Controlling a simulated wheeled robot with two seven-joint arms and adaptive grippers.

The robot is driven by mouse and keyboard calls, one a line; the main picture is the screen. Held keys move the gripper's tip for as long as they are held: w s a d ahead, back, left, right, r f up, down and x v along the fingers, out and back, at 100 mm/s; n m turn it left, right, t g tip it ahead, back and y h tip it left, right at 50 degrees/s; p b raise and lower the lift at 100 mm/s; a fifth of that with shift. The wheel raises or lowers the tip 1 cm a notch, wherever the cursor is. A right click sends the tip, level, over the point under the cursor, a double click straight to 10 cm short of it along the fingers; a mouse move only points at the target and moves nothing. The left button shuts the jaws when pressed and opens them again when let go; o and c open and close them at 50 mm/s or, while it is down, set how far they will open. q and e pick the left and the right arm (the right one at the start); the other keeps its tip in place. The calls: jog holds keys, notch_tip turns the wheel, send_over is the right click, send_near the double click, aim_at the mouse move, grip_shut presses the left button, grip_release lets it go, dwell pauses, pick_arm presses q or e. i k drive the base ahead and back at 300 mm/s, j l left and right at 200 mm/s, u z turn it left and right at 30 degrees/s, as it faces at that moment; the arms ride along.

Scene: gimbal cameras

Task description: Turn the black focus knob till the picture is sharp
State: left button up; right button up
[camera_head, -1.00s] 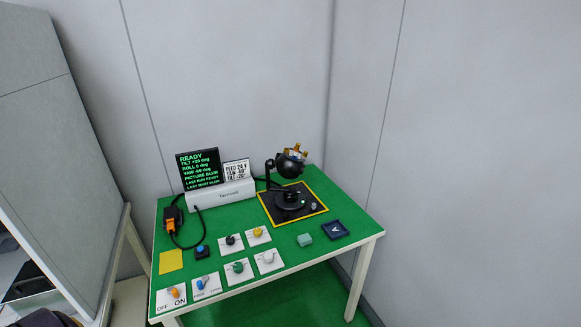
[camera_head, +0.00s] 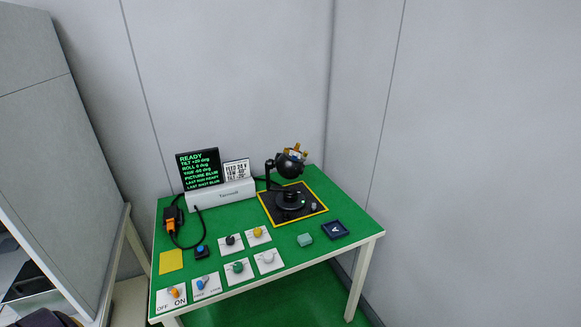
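The black focus knob (camera_head: 230,240) sits on a white card on the green table, left of a yellow knob (camera_head: 258,232). The dark display (camera_head: 199,168) at the back reads READY in green, with tilt, roll and yaw lines and a line that appears to read PICTURE BLUR. The black gimbal camera (camera_head: 290,164) stands on a dark pad with a yellow border at the back right. Neither of my grippers shows. A dark rounded shape is cut off at the bottom left corner, and I cannot tell what it is.
A grey cabinet (camera_head: 50,150) stands left.

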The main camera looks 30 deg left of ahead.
aim_at(230, 240)
jog(key=u, duration=1.4)
